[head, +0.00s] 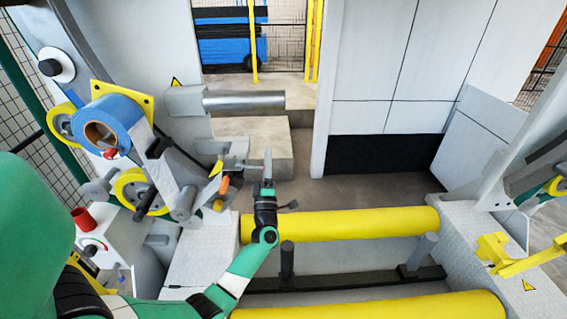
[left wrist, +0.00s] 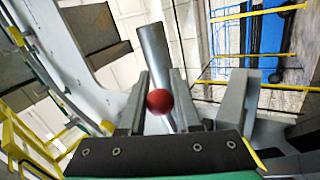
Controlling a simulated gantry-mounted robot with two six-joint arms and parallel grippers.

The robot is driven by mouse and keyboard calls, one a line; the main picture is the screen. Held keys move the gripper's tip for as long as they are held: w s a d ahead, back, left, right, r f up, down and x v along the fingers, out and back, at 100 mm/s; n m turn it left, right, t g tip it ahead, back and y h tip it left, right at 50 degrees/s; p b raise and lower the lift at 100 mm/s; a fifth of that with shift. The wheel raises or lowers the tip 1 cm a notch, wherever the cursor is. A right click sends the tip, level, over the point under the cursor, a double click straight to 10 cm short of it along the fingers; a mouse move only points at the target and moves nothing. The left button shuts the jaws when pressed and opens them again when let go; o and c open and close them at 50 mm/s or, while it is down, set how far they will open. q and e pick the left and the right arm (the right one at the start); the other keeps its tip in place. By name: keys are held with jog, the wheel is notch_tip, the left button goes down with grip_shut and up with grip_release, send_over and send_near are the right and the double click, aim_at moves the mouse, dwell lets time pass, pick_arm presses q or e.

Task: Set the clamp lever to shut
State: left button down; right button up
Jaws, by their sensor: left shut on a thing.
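My left gripper (head: 267,165) reaches up beside the wrapping head in the head view. In the left wrist view its two grey fingers (left wrist: 159,108) are shut on a red ball knob, which I take to be the end of the clamp lever (left wrist: 159,101). The rest of the lever is hidden behind the knob and fingers. In the head view I cannot make out the knob. Its angle cannot be told. My right gripper is in neither view.
A blue tape roll (head: 108,115) sits on the wrapping machine to the left. A steel cylinder (head: 245,101) juts out above the gripper. Two yellow rollers, including the rear one (head: 350,224), lie in front. An orange part (head: 224,184) is close left of the gripper.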

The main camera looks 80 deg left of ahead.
pick_arm(q)
jog(key=shift+r, duration=0.1)
dwell(0.3)
jog(key=c, duration=0.6)
grip_release()
jog(key=v, duration=1.1)
jog(key=shift+d+b, duration=0.25)
jog(key=shift+b, duration=0.2)
